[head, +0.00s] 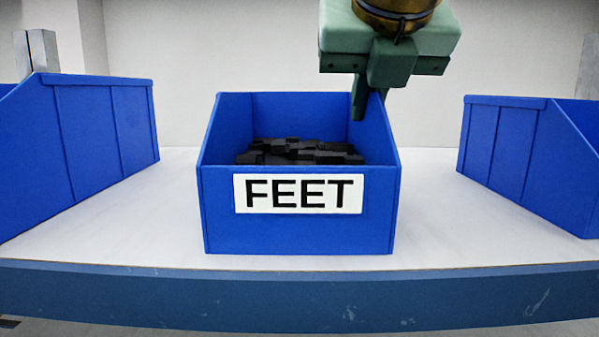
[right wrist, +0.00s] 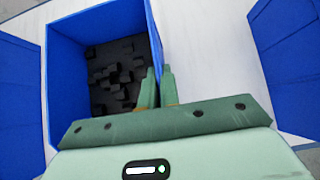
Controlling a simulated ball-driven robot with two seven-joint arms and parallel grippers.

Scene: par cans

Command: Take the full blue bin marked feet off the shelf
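The blue bin (head: 300,240) with a white FEET label (head: 298,194) stands upright on the shelf (head: 300,262), in the middle of the head view. It holds a heap of black blocky pieces (head: 300,153), also seen in the right wrist view (right wrist: 113,72). My right gripper (head: 370,107) reaches down at the bin's rear right side. In the right wrist view its two fingers (right wrist: 158,87) stand close together, one on each side of the bin's right wall, and look shut on it. In the head view the outer finger is mostly hidden. My left gripper is not in view.
Another blue bin (head: 90,140) stands at the left and a third (head: 525,160) at the right, each with a clear gap to the FEET bin. A pale wall (head: 240,50) is behind. The shelf's blue front edge (head: 300,300) runs across the foreground.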

